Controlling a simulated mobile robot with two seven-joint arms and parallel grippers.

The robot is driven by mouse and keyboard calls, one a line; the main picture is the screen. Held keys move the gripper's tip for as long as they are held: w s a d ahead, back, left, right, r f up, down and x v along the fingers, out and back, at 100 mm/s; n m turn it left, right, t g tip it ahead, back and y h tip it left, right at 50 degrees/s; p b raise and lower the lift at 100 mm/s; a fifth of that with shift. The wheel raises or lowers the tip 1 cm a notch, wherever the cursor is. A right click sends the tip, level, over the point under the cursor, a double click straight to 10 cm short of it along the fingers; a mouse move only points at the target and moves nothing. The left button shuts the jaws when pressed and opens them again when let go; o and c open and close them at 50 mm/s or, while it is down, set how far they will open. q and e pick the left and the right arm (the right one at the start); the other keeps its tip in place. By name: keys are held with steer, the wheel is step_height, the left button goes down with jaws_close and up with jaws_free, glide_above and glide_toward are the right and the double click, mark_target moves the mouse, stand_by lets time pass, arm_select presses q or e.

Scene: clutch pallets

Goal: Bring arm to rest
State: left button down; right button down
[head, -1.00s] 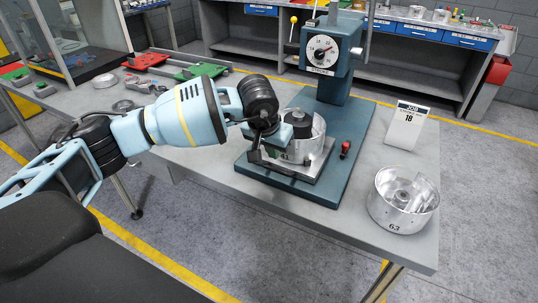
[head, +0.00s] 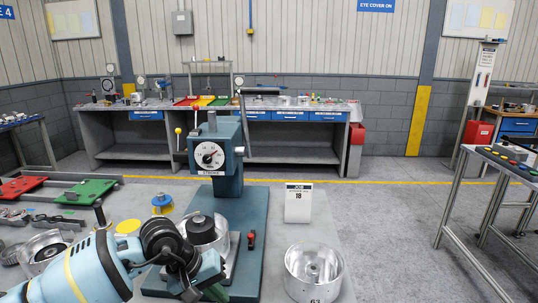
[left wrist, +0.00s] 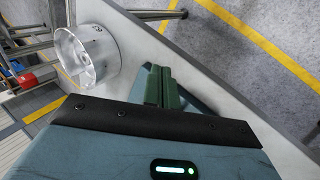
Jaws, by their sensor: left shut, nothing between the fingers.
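My left arm comes in from the lower left in the head view. Its gripper (head: 216,292) is low in the picture, at the front of the blue press base (head: 250,270). In the left wrist view the green fingers (left wrist: 163,78) are together with nothing between them. A silver drum with a black part inside (head: 222,240) sits under the press, behind my wrist and partly hidden by it. My right gripper is in neither view.
A silver drum marked 63 (head: 314,275) stands right of the press and shows in the left wrist view (left wrist: 88,55). Another drum (head: 40,247) is at left. The press (head: 213,155), job card (head: 298,203) and red-topped pin (head: 251,240) stand nearby.

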arm_select(q)
steer(key=s+d+r+n+h, duration=0.2)
steer(key=s+d+n+h, duration=0.8)
steer(key=d+n+h, duration=0.55)
steer(key=s+a+f+m+t+y, duration=0.1)
steer(key=a+f+m+t+y, duration=0.65)
steer(key=m, duration=0.95)
steer(key=a+f+m+t+y, duration=0.6)
steer(key=a+f+m+t, duration=0.15)
steer(key=m, duration=0.95)
steer(key=s+a+f+n+g+y, duration=0.2)
steer(key=s+a+f+n+g, duration=0.1)
steer(key=s+f+n, duration=0.4)
steer(key=s+a+f+n+g+y, duration=0.3)
steer(key=s+a+f+n, duration=0.3)
steer(key=s, duration=0.3)
steer(key=shift+s+f+n+g, duration=0.35)
steer(key=shift+f+n+g, duration=0.2)
steer(key=shift+g, duration=0.05)
